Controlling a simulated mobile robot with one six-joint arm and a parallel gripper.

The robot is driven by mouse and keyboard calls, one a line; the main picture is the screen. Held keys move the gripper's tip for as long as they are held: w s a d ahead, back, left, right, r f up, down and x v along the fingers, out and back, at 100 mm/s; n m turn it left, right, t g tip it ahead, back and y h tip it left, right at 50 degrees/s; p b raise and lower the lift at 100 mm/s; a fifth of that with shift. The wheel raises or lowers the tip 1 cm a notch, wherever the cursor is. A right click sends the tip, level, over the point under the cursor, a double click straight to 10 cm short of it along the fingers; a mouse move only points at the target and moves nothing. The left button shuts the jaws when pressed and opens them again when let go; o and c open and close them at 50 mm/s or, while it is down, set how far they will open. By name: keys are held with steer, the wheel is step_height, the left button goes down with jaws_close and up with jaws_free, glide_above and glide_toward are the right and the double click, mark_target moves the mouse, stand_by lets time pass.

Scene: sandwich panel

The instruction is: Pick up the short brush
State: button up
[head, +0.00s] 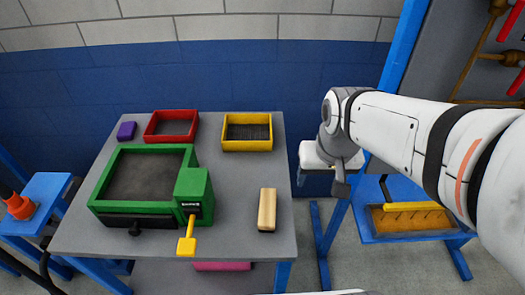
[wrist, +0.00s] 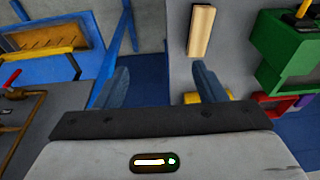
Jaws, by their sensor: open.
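The short brush (head: 267,209) appears to be the light wooden block with a dark lower edge, lying on the right part of the grey table near its right edge. It also shows at the top of the wrist view (wrist: 201,32), beyond the fingertips and right of the gap's middle. My gripper (head: 341,188) is beyond the table's right edge in the head view, apart from the brush. In the wrist view my gripper (wrist: 158,78) has its two fingers spread, with nothing between them. The brush's underside is hidden.
The grey table (head: 240,248) also bears a green frame (head: 110,186) with a green block and yellow handle (head: 187,246), a red tray (head: 170,138), a yellow tray (head: 247,146) and a purple block (head: 127,131). A blue stand (head: 420,237) is at right. Table around the brush is clear.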

steer(key=shift+o, duration=0.5)
steer(key=w+a+f+g+b, duration=0.1)
steer(key=w+a+f+b, duration=0.1)
steer(key=f, duration=0.5)
steer(key=w+a, duration=0.1)
steer(key=w, duration=0.1)
steer(key=shift+w+a, duration=0.4)
steer(key=m+g+b, duration=0.1)
steer(key=b, duration=0.2)
glide_above(268, 206)
step_height(268, 206, down, 10)
steer(key=shift+d+f, duration=0.1)
step_height(268, 206, down, 8)
steer(key=shift+r, duration=0.1)
steer(key=c, duration=1.1)
steer(key=shift+r, duration=0.1)
step_height(268, 206, up, 10)
steer(key=shift+f, duration=0.1)
